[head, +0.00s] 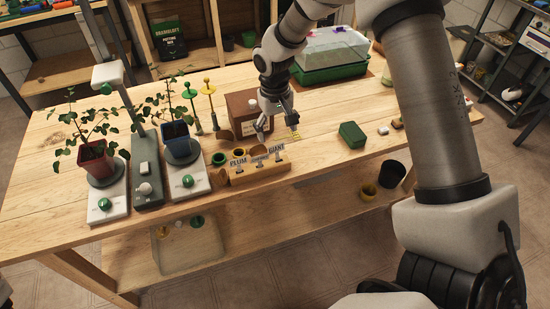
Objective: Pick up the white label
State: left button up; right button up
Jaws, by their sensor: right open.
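A wooden block (259,173) near the table's front edge holds upright lettered tags. The left tag (238,164) reads PLUM and the right tag (276,152) reads GIANT. A smaller tag between them is too small to read. I cannot tell for certain which piece is the white label. My right gripper (277,127) is open and points down just behind the block, with its fingers apart. A small yellow patterned piece (295,135) lies by its right finger. Nothing shows between the fingers. My left gripper is not in view.
A brown box (240,110) stands behind the gripper. A green tray with a clear lid (330,55) is behind it to the right. A green case (352,135) lies on the right. Two potted plants (97,158) (181,140) stand on the left.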

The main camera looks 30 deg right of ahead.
aim_at(277, 148)
jog(key=shift+w+f, duration=0.1)
jog(key=shift+f, duration=0.35)
notch_tip(277, 148, down, 6)
jog(key=shift+f+p, duration=0.1)
jog(key=shift+p, duration=1.05)
jog(key=shift+f, duration=0.35)
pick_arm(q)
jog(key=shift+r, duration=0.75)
pick_arm(e)
jog(key=c, duration=0.8)
